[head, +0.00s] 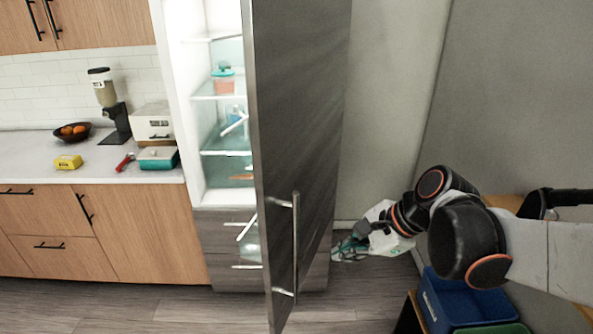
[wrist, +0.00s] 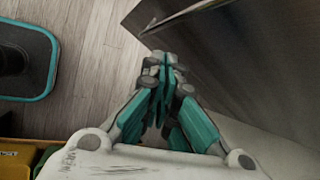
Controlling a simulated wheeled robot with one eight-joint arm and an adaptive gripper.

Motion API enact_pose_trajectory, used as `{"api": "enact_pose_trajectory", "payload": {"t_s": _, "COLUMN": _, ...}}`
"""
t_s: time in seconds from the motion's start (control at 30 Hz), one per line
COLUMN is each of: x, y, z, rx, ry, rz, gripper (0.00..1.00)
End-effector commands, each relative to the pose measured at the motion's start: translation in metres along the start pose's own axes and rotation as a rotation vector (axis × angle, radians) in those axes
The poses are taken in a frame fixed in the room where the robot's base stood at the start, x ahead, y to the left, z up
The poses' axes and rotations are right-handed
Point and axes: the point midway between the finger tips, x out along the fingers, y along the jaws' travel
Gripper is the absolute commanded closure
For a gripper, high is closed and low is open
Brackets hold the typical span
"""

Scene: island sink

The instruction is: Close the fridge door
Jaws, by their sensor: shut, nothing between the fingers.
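The fridge door (head: 300,110) stands wide open, a tall dark grey panel with a vertical metal handle (head: 295,245) low on the face toward me. Left of it, the lit fridge interior (head: 222,120) shows shelves with a few items. My gripper (head: 345,250) is right of the door, low down, with its fingers shut and empty. In the wrist view, the teal fingers (wrist: 163,68) are together, close to a dark panel (wrist: 245,55) that looks like the door. Whether they touch it I cannot tell.
A blue bin (head: 465,305) stands on the right below my arm, near the grey wall (head: 520,100). The wooden floor (head: 130,310) before the cabinets is clear.

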Motion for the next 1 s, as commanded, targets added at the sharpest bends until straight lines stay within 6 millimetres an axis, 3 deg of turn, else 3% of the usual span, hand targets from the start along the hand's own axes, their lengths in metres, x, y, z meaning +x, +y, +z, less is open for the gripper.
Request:
{"api": "enact_pose_trajectory", "payload": {"t_s": 0.3, "x": -0.007, "y": -0.06, "z": -0.014, "rx": 0.334, "ry": -0.112, "rz": 0.014, "gripper": 1.0}}
{"api": "enact_pose_trajectory", "payload": {"t_s": 0.5, "x": -0.006, "y": -0.088, "z": -0.026, "rx": 0.522, "ry": -0.179, "rz": 0.033, "gripper": 1.0}}
{"api": "enact_pose_trajectory", "payload": {"t_s": 0.77, "x": 0.007, "y": -0.094, "z": -0.028, "rx": 0.571, "ry": -0.198, "rz": 0.042, "gripper": 1.0}}
{"api": "enact_pose_trajectory", "payload": {"t_s": 1.0, "x": 0.049, "y": -0.093, "z": -0.019, "rx": 0.567, "ry": -0.198, "rz": 0.043, "gripper": 1.0}}
